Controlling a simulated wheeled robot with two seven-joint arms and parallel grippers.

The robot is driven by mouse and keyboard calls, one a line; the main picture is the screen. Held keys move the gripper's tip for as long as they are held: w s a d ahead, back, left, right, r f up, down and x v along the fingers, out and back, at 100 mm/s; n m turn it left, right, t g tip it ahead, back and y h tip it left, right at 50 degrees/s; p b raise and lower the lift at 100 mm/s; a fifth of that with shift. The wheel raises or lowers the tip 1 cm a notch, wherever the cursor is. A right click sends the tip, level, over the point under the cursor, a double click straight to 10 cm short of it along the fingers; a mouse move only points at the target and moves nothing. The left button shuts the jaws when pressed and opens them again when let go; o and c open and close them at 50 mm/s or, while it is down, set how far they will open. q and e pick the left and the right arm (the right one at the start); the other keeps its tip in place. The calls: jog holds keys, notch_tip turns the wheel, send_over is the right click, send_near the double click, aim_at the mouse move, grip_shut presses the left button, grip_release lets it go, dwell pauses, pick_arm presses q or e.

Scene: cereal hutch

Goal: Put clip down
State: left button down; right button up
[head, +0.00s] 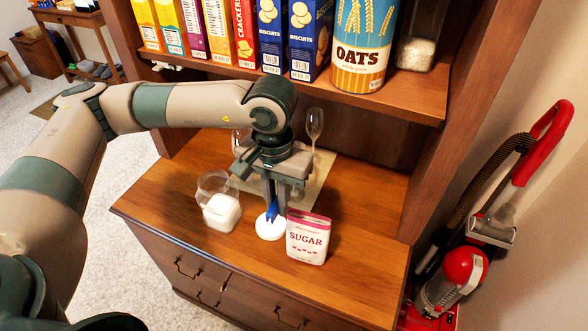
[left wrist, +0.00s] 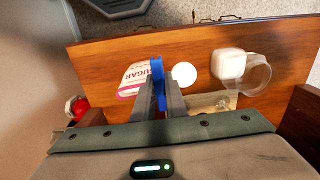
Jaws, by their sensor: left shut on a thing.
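My left gripper (head: 272,203) is shut on a blue clip (head: 273,211) and points down over the hutch counter. The clip also shows between the fingers in the left wrist view (left wrist: 158,84). In the head view the clip is just above or at a white round disc (head: 270,225); I cannot tell whether they touch. The pink and white sugar packet (head: 308,238) stands just right of the gripper. A glass jar with white contents (head: 220,208) stands to the left. My right gripper is not in view.
A shelf (head: 400,97) with cereal boxes, an oats canister (head: 362,45) and a jar (head: 415,52) hangs over the counter's back. A wine glass (head: 315,126) stands behind the gripper on a mat (head: 318,172). The counter's front left (head: 165,205) and right (head: 365,260) are bare.

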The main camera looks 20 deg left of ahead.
pick_arm(q)
jog(key=w+d+r+m, duration=0.4)
jog(key=d+r+m, duration=0.3)
jog(key=d+r, duration=0.3)
jog(key=d, duration=0.3)
jog(key=shift+w+d+m, duration=0.2)
jog(key=shift+d+m, duration=0.15)
jog(key=shift+m, duration=0.05)
jog(key=w+d+f+m, duration=0.4)
jog(key=f, duration=0.2)
jog(key=shift+w+d+m, duration=0.15)
jog(key=shift+w+m, duration=0.15)
jog(key=shift+w, duration=0.1)
jog(key=s+a+r+n, duration=0.7)
jog(key=a+r+n, duration=0.1)
jog(key=r, duration=0.4)
jog(key=shift+a, duration=0.3)
jog(key=shift+s, duration=0.1)
